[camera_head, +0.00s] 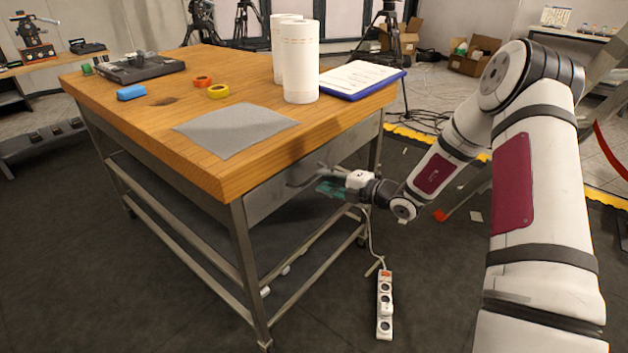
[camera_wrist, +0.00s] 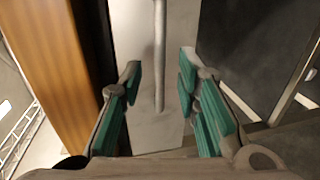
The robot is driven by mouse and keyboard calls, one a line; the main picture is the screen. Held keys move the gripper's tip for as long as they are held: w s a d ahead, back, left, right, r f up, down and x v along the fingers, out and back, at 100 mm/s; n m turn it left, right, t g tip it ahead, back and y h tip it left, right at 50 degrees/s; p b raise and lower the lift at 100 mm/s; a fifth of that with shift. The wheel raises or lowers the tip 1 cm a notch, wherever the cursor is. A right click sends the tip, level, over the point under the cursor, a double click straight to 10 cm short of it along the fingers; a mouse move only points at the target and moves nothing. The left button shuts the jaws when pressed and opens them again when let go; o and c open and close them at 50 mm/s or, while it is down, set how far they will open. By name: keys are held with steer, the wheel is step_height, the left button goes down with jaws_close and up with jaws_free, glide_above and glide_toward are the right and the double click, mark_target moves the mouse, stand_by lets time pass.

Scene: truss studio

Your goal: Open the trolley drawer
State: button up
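The trolley (camera_head: 95,112) has a thick wooden top over a grey steel frame. Its steel drawer front (camera_head: 266,198) is on the near right side, under the top, and looks flush with the frame. In the wrist view the drawer front (camera_wrist: 130,40) fills the middle, with a round bar handle (camera_wrist: 160,45) running down it. My gripper (camera_head: 333,186) is beside the handle. In the wrist view my gripper (camera_wrist: 160,85) is open, its green-padded fingers either side of the handle's end. I see gaps between both pads and the bar.
On the top stand white paper rolls (camera_head: 300,65), a blue clipboard (camera_head: 362,80), a grey sheet (camera_head: 235,130), tape rolls (camera_head: 218,91) and a dark case (camera_head: 140,68). A power strip (camera_head: 384,305) lies on the floor below my arm. Floor right of the trolley is mostly free.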

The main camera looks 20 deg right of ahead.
mark_target(315, 178)
steer(key=shift+b+x, duration=0.35)
steer(key=shift+x, duration=2)
jaws_close()
